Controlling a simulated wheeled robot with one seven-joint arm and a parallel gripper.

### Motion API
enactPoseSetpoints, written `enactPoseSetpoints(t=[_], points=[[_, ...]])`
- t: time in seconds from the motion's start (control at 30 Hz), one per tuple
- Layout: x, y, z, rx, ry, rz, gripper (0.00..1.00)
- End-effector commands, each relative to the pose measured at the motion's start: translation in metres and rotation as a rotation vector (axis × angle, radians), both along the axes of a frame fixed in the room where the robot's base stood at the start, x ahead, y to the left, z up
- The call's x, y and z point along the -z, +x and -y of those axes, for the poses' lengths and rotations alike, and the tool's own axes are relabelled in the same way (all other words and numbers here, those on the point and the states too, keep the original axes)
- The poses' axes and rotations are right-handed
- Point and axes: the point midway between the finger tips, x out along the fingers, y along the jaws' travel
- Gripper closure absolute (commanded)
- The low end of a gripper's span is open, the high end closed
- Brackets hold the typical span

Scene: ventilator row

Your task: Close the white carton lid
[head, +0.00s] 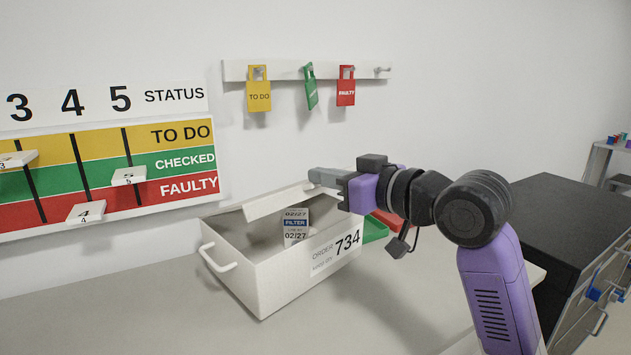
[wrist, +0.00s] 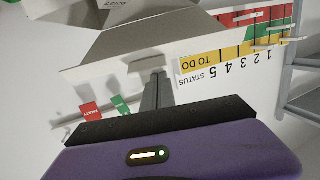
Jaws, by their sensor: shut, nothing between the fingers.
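The white carton (head: 255,278) stands on the grey counter with a handle on its left side and an "ORDER 734" label on its front. Its lid (head: 278,203) is raised along the back, so the carton is open. A filter box (head: 296,226) shows inside. My gripper (head: 317,176) is shut and empty, at the right end of the lid's upper edge.
A status board (head: 105,165) and a rail (head: 300,72) with yellow, green and red tags hang on the wall behind. Green (head: 374,231) and red trays sit right of the carton, partly behind my arm. A black-topped cabinet (head: 575,220) stands at right. The front counter is clear.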

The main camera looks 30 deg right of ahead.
Motion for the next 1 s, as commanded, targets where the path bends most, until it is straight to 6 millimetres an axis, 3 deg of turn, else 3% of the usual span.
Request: enactPoseSetpoints(t=[0.03,0.5,1.0], points=[[0.017,-0.003,0.000,-0.001,0.010,0.021,1.00],[0.078,-0.024,0.006,-0.001,0.075,0.244,1.00],[0.120,-0.030,0.008,-0.001,0.096,0.332,1.00]])
